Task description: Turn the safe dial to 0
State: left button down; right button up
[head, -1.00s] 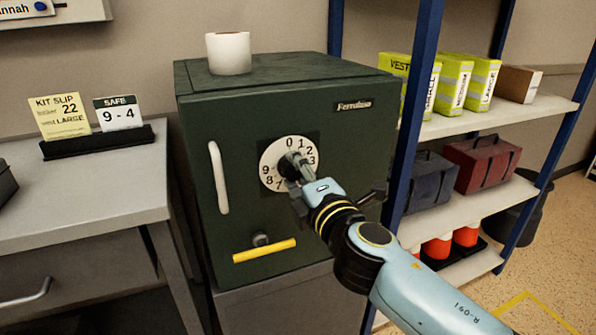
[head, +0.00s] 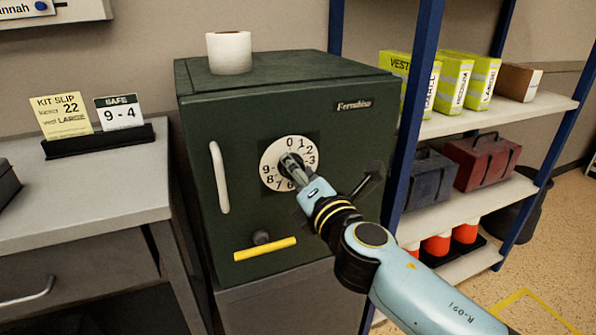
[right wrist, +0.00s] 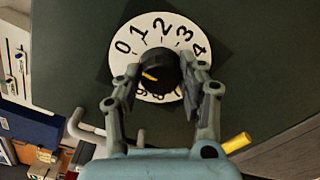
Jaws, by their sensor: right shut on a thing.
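The dark green safe (head: 330,125) stands in the middle of the head view. Its white round dial (head: 268,165) carries black numerals, with 0 at the top in that view. The dial also fills the upper middle of the right wrist view (right wrist: 122,70), where 0 is at upper left. My right gripper (right wrist: 158,75) is shut on the black dial knob (right wrist: 157,62), one finger on each side. A yellow mark shows on the knob's left part; I cannot tell its exact numeral. The fingers hide some lower numerals. My left gripper is not in view.
The safe has a white handle (head: 219,178) and a yellow bar (head: 265,250). A white roll (head: 229,53) stands on top. A card reading "SAFE 9-4" (head: 119,112) stands on the left desk (head: 90,205). A shelf rack (head: 500,117) with boxes is close on the right.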

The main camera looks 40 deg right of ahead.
jog(key=shift+f, duration=0.1)
jog(key=o, duration=1.2)
jog(key=v, duration=1.2)
jog(key=shift+s, duration=0.1)
